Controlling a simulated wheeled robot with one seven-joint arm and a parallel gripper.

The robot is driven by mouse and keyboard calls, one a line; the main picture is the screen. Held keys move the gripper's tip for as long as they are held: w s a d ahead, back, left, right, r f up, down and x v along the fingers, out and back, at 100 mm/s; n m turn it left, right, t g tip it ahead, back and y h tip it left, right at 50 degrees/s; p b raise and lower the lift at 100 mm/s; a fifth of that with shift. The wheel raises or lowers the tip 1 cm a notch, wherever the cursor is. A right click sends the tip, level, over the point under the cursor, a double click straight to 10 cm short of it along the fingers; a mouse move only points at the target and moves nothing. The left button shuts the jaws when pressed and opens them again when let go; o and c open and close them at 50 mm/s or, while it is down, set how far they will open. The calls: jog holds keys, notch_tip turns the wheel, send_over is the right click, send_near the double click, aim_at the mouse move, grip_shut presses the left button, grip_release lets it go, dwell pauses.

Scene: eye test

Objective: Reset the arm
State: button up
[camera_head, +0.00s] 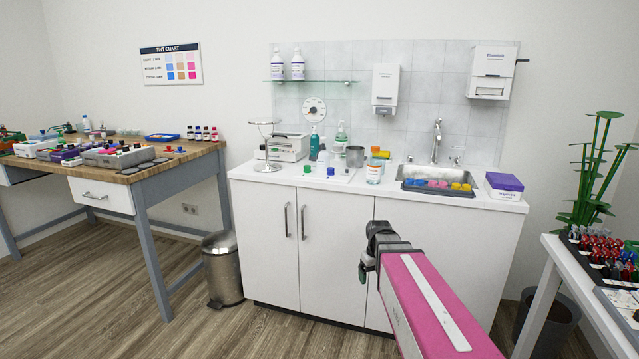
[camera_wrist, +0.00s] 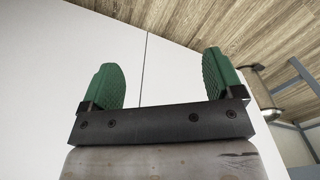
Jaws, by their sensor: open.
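My pink arm reaches forward from the lower right in the head view, and my gripper (camera_head: 364,272) is at its far end, in front of the white cabinet's doors (camera_head: 335,250) and below the counter top. In the wrist view my gripper (camera_wrist: 163,85) shows two green ribbed fingers spread wide apart. Nothing is between them; only the white cabinet front and some wood floor show behind.
The white counter (camera_head: 290,181) holds bottles, a sink (camera_head: 437,180) with coloured items and a purple-lidded box (camera_head: 504,185). A metal bin (camera_head: 222,268) stands left. A wooden workbench (camera_head: 150,172) is far left. A white table (camera_head: 572,262) and a plant (camera_head: 592,165) are right.

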jog(key=s+f+m, duration=0.3)
jog(key=s+f, duration=0.4)
jog(key=s, duration=0.4)
